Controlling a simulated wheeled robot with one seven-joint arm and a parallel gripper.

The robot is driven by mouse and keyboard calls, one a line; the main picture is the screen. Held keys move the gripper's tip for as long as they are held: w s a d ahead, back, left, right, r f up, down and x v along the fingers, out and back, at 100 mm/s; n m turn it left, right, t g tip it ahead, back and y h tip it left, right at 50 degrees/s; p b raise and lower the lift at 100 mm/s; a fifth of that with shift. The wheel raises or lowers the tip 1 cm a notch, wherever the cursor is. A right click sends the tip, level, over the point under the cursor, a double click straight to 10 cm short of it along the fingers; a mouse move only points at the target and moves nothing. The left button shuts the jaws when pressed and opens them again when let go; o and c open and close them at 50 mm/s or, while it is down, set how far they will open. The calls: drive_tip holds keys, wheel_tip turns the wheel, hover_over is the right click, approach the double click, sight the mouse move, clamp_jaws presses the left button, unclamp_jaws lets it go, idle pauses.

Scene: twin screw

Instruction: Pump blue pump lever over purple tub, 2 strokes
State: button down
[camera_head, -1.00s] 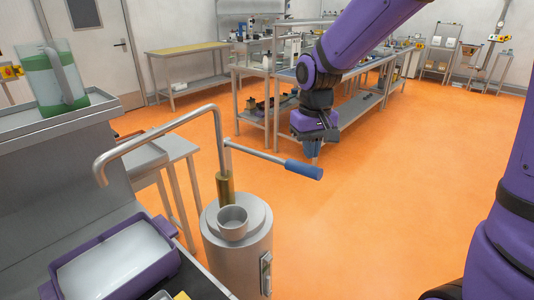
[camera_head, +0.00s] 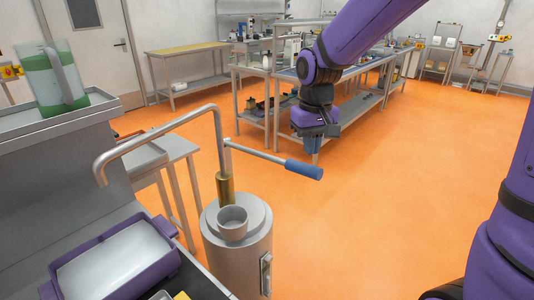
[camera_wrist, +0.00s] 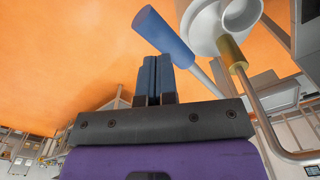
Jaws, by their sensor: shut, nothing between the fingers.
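The blue pump lever (camera_head: 303,169) sticks out to the right from the pump's upright rod, nearly level and sloping slightly down. The pump (camera_head: 236,250) is a grey cylinder with a brass collar, a small cup on top and a bent spout reaching left. The purple tub (camera_head: 113,262) stands below the spout's end and has pale contents. My gripper (camera_head: 313,146) is shut and empty, a little above the lever's blue end in the head view. In the wrist view my gripper (camera_wrist: 153,75) points toward the blue lever (camera_wrist: 163,37); I cannot tell any contact.
Metal tables (camera_head: 178,150) stand behind the spout. A long workbench (camera_head: 345,117) is at the back. Orange floor to the right is clear.

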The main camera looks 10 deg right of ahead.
drive_tip(key=shift+r, duration=2.2)
drive_tip(key=shift+s, duration=0.1)
drive_tip(key=s+d+r+t, duration=0.2)
drive_tip(key=s+d+r, duration=0.1)
drive_tip(key=s, duration=0.7)
drive_tip(key=s+d+r+m+t, duration=0.1)
drive_tip(key=s+d+r+t, duration=0.2)
drive_tip(key=s, duration=0.8)
drive_tip(key=shift+d+r, duration=0.45)
drive_tip(key=shift+r, duration=0.45)
